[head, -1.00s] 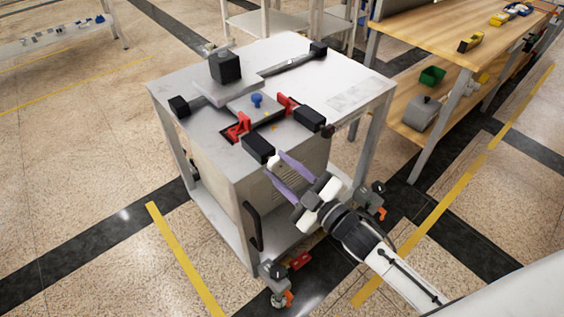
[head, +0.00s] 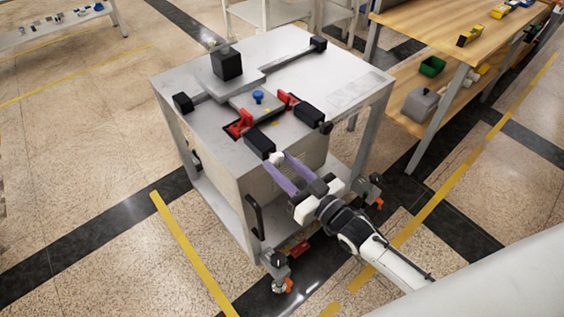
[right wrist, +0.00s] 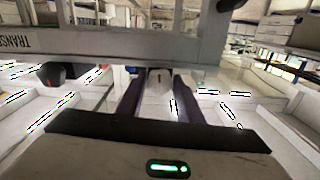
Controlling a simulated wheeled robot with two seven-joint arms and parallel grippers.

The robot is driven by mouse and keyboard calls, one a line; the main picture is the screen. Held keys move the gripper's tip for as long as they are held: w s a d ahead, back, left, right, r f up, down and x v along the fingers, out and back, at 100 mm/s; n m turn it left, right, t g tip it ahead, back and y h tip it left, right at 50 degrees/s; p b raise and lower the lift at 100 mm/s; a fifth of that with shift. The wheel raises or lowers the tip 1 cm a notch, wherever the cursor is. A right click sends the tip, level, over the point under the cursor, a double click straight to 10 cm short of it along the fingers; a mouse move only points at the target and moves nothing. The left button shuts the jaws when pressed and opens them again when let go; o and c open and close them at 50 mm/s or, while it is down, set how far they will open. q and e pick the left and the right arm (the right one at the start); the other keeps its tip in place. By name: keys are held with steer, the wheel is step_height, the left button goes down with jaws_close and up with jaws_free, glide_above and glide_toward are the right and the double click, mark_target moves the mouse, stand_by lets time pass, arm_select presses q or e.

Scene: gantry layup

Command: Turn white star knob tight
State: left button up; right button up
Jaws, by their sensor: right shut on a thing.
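The white star knob (head: 276,158) is at the front edge of the grey cart top, between two black blocks. It also shows in the right wrist view (right wrist: 158,86), between the two purple fingers. My right gripper (head: 279,161) reaches it from the front right, with one fingertip on either side, and is shut on it. The knob's lobes are small and partly hidden by the fingers. My left gripper is not in view.
The cart top (head: 345,85) carries red clamps (head: 241,124), a blue knob (head: 258,97) and black end blocks (head: 259,142). A dark round knob (right wrist: 62,74) shows left of my fingers. A wooden workbench (head: 425,40) stands at the right.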

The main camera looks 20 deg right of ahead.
steer(key=shift+m, duration=0.3)
steer(key=o, duration=1.1)
steer(key=shift+c, duration=0.2)
steer(key=shift+s, duration=0.1)
steer(key=v, duration=1)
